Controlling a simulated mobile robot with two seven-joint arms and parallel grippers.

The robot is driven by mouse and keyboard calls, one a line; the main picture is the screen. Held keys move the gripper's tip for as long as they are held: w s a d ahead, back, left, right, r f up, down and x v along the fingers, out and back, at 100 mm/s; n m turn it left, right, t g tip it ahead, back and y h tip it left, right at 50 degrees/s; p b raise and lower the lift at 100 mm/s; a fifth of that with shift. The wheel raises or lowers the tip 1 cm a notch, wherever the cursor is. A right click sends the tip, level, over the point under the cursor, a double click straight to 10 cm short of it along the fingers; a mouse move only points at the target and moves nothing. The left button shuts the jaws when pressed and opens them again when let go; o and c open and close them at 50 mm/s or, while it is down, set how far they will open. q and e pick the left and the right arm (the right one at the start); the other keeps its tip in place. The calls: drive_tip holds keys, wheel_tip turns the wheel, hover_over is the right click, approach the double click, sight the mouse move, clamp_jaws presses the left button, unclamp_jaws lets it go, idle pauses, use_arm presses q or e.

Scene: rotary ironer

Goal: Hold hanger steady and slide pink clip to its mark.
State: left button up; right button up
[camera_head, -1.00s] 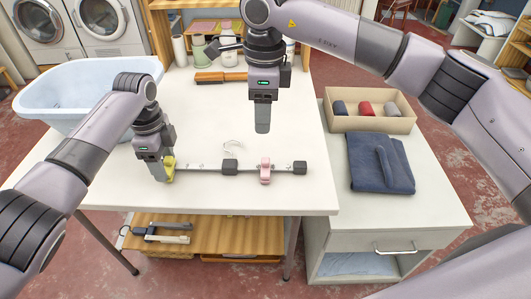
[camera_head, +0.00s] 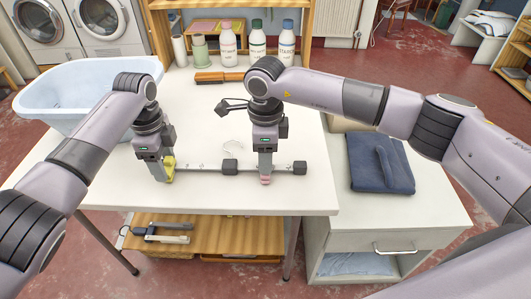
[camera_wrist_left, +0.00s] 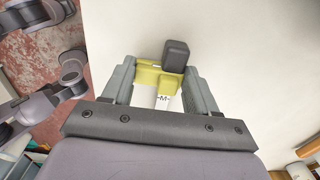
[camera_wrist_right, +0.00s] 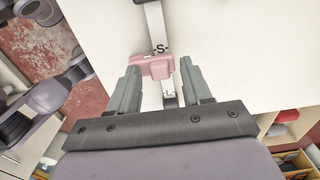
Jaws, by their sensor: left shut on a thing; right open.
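The clip hanger (camera_head: 201,168) lies flat along the front of the white table, a bar with a wire hook and dark end blocks. My left gripper (camera_head: 165,180) is shut on the yellow clip (camera_head: 170,163) near the bar's left end; the left wrist view shows the yellow clip (camera_wrist_left: 148,83) between the fingers beside an M mark. My right gripper (camera_head: 265,176) is open, low over the pink clip (camera_head: 265,181), mostly hidden by the fingers. In the right wrist view the pink clip (camera_wrist_right: 152,67) lies just beyond and between the fingertips, with an S mark next to it.
A dark block (camera_head: 230,167) sits mid-bar, left of the pink clip; another (camera_head: 300,168) caps the right end. A blue tub (camera_head: 60,95), a brush (camera_head: 218,76) and several bottles (camera_head: 228,48) stand behind. Folded navy cloth (camera_head: 378,165) lies on the right cabinet.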

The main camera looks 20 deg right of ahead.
clamp_jaws()
drive_tip(key=shift+s+d, duration=0.3)
drive_tip(key=shift+d, duration=0.55)
drive_tip(key=shift+s+d, duration=0.25)
drive_tip(key=shift+d, duration=0.65)
drive_tip(key=shift+s+d, duration=0.3)
drive_tip(key=shift+d, duration=0.55)
unclamp_jaws()
wheel_tip(320, 180, up, 12)
